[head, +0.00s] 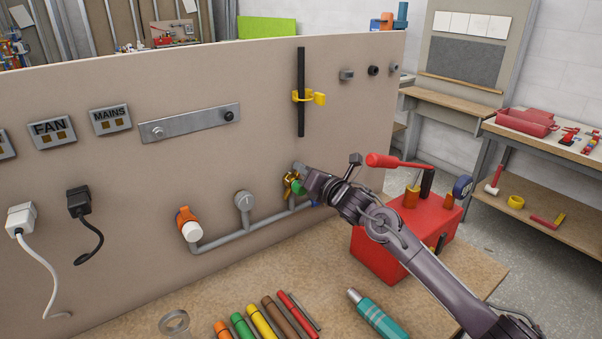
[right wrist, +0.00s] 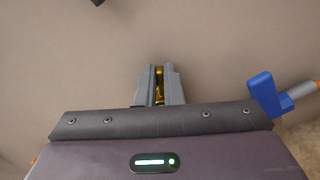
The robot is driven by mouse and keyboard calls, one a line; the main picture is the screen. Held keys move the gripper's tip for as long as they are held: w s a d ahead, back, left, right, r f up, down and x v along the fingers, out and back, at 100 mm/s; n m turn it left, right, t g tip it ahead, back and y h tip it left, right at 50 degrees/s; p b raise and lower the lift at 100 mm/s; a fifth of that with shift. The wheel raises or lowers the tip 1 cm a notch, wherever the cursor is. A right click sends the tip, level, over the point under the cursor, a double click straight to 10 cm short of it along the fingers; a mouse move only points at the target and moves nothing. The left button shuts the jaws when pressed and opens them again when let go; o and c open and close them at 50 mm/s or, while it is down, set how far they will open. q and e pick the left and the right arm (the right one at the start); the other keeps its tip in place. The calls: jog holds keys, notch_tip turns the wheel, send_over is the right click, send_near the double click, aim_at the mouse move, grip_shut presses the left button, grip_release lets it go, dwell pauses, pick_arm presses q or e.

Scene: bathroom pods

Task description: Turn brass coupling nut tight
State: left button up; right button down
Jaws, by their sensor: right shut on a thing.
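The brass coupling nut (head: 289,182) is on the grey pipework of the upright panel, just left of my right gripper. In the right wrist view, a strip of brass (right wrist: 159,84) shows between the two grey fingers. My right gripper (head: 298,172) is shut on the nut; it also shows in the right wrist view (right wrist: 159,72). The fingers hide most of the nut, so I cannot tell how far it is turned. My left gripper is not in view.
A blue lever handle (right wrist: 264,94) is right of the gripper. The grey pipe (head: 240,239) carries an orange-and-white valve (head: 188,222) to the left. A red box (head: 405,235) with a pump handle stands behind my right arm. Several coloured rods (head: 262,318) and a teal tool (head: 378,314) lie on the bench.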

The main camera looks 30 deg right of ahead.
jog(key=shift+w+d+f+m+b, duration=0.1)
jog(key=shift+d+f+m+b, duration=0.35)
jog(key=shift+m, duration=1.45)
jog(key=shift+d+f+m+b, duration=0.15)
jog(key=shift+f+m, duration=0.65)
jog(key=shift+m, duration=1.1)
jog(key=shift+w+d+f+m+b, duration=0.15)
jog(key=shift+d+f+m, duration=0.35)
jog(key=shift+m, duration=1.4)
jog(key=shift+s+a+f, duration=0.1)
jog(key=shift+f, duration=0.05)
jog(key=c, duration=1.6)
grip_release()
jog(key=shift+o, duration=0.2)
jog(key=shift+s, duration=0.15)
jog(key=s+d+b, duration=0.1)
jog(key=s+b, duration=0.1)
jog(key=s, duration=0.5)
jog(key=shift+s, duration=0.25)
jog(key=shift+d, duration=0.1)
